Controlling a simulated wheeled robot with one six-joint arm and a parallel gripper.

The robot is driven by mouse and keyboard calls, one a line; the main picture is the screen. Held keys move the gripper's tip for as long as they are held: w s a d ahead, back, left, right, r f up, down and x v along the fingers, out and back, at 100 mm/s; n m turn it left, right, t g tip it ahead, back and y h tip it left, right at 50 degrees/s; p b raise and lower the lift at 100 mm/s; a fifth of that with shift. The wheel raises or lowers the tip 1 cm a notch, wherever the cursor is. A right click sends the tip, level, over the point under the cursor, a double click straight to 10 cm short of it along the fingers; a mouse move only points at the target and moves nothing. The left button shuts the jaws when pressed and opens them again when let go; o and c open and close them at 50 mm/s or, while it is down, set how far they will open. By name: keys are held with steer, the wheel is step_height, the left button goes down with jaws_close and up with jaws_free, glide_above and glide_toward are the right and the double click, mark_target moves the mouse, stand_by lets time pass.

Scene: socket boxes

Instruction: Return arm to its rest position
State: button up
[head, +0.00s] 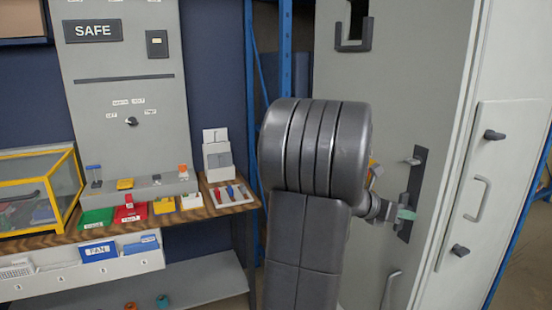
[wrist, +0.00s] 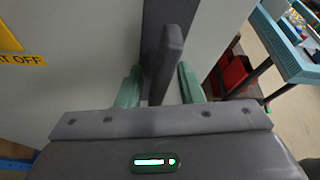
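My gripper (wrist: 160,85) has two green fingers spread apart in the wrist view, with gaps showing beside a dark grey handle (wrist: 167,62) that stands between them. The fingers look open around the handle, not clamped on it. In the head view my gripper (head: 406,214) is at the dark handle plate (head: 415,188) on the grey cabinet (head: 400,90). My arm is stretched toward the cabinet and hides part of its front. Nothing is seen held.
Left of my arm, a wooden bench (head: 222,210) carries coloured bins and a yellow-framed case (head: 38,195). A grey panel with a SAFE sign (head: 93,30) stands behind it. A second cabinet door (head: 490,190) with a handle is at right. A red bin (wrist: 238,75) shows in the wrist view.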

steer(key=n+p, duration=0.1)
steer(key=n+g+h+p, duration=0.1)
steer(key=p, duration=0.1)
steer(key=shift+r+g+p, duration=0.2)
steer(key=shift+g+p, duration=0.1)
steer(key=shift+f+n+p, duration=0.15)
steer(key=shift+n+p, duration=0.15)
steer(key=shift+n, duration=0.2)
steer(key=shift+a, duration=0.1)
